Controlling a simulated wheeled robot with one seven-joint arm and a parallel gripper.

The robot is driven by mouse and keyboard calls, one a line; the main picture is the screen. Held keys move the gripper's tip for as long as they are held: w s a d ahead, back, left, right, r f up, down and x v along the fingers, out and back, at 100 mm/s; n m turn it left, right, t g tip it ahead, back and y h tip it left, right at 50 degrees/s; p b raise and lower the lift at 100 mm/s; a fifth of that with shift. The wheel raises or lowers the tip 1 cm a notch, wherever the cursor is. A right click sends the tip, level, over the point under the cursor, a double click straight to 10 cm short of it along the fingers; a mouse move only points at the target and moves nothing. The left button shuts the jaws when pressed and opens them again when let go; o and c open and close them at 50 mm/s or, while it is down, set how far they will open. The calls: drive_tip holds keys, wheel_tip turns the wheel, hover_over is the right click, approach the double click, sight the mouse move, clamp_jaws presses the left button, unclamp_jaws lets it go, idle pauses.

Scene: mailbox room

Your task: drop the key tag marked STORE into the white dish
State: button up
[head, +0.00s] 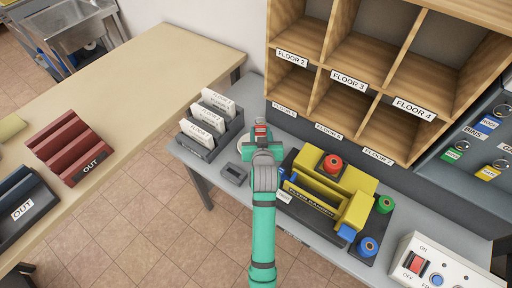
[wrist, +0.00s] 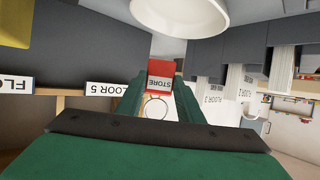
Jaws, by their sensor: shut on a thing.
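The red key tag marked STORE (wrist: 160,70) is held between the fingers of my gripper (wrist: 156,96), with its metal ring (wrist: 157,106) hanging between them. The red tag also shows in the head view (head: 261,128) at the tip of my gripper (head: 261,138). The white dish (wrist: 182,12) shows at the top of the wrist view, just beyond the tag. In the head view only the left rim of the dish (head: 242,145) shows; my gripper hides the rest. The tag is apart from the dish in the wrist view.
A dark rack with white cards (head: 209,134) stands left of the dish, with a small grey block (head: 234,173) in front. Wooden pigeonholes (head: 345,62) rise behind. More key tags (head: 487,124) hang at far right.

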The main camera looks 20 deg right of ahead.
drive_tip(key=shift+w+f, duration=0.1)
drive_tip(key=shift+f, duration=0.85)
drive_tip(key=shift+d+f, duration=0.2)
drive_tip(key=shift+f, duration=0.25)
drive_tip(key=shift+a+f, duration=0.15)
drive_tip(key=shift+a, duration=0.15)
drive_tip(key=o, duration=1.1)
drive_tip(key=shift+s, duration=0.2)
drive_tip(key=v, duration=1)
drive_tip(key=shift+s, duration=0.4)
